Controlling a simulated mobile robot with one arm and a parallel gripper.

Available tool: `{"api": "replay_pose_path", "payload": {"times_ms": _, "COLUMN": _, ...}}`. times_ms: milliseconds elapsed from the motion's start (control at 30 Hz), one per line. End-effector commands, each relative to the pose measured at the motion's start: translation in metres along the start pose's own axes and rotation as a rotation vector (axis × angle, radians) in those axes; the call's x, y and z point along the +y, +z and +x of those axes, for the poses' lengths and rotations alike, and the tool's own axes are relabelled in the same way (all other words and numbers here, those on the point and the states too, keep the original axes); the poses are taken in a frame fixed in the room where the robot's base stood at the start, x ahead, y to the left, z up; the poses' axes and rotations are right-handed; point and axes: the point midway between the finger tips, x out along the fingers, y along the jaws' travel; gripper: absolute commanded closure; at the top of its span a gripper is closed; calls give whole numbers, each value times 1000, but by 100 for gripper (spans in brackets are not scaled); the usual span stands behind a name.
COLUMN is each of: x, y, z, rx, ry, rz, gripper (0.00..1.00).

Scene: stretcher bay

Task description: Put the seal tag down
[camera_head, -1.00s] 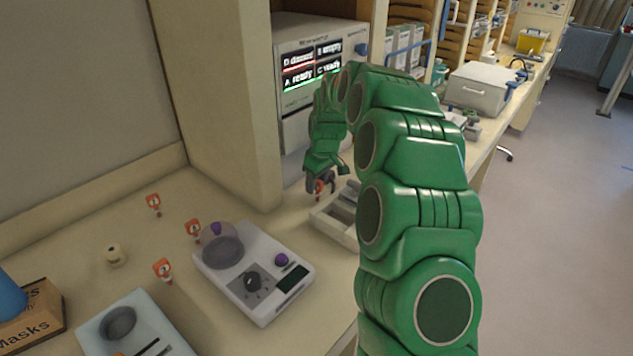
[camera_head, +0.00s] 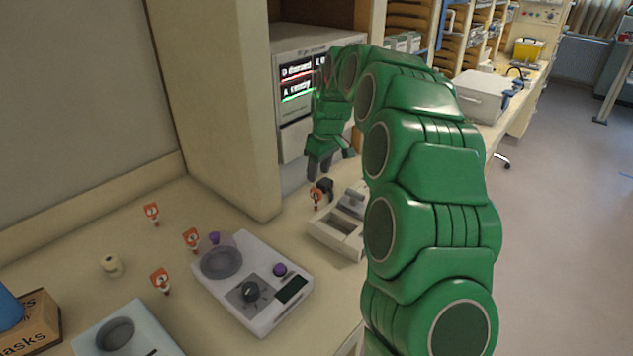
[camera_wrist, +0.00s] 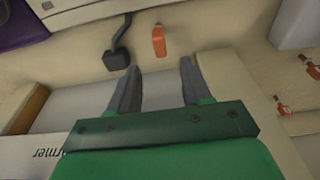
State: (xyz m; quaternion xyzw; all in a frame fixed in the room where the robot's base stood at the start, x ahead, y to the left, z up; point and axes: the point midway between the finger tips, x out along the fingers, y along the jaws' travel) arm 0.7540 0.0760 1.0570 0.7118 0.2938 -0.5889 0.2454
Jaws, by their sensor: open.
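An orange-red seal tag (camera_head: 316,196) stands on the counter beside the left end of the pale sectioned tray. It also shows in the wrist view (camera_wrist: 158,42), just beyond my fingertips and roughly centred between them. My gripper (camera_head: 319,170) is above the tag, apart from it. In the wrist view, my gripper's two fingers (camera_wrist: 159,68) are spread with nothing between them. Three similar tags stand further left on the counter: one at the back (camera_head: 152,213), one by the scale (camera_head: 191,239) and one in front (camera_head: 161,281).
The pale tray (camera_head: 336,239) lies right of the tag, and a small black item (camera_head: 325,187) is close to the tag. The white scale (camera_head: 262,315) stands left of the tray. The screened warmer cabinet (camera_head: 291,139) is behind my gripper.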

Motion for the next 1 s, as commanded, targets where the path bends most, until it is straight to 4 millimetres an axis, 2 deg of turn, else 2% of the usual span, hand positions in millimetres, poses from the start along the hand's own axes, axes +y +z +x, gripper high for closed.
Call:
{"api": "replay_pose_path", "payload": {"times_ms": 100, "x": 0, "y": 0, "z": -21, "rx": 2, "ry": 1, "rz": 0, "gripper": 52}}
{"api": "replay_pose_path", "payload": {"times_ms": 200, "x": 1, "y": 0, "z": -32, "rx": 3, "ry": 2, "rz": 1, "gripper": 52}}
{"api": "replay_pose_path", "payload": {"times_ms": 467, "x": -1, "y": 1, "z": -39, "rx": 0, "ry": -1, "rz": 2, "gripper": 52}}
{"api": "replay_pose_path", "payload": {"times_ms": 567, "x": -7, "y": 7, "z": -44, "rx": -4, "ry": -7, "rz": 12, "gripper": 52}}
{"api": "replay_pose_path", "payload": {"times_ms": 733, "x": -32, "y": 29, "z": -64, "rx": -16, "ry": -20, "rz": 52, "gripper": 52}}
{"api": "replay_pose_path", "payload": {"times_ms": 1000, "x": -81, "y": 80, "z": -93, "rx": -56, "ry": -40, "rz": 140, "gripper": 52}}
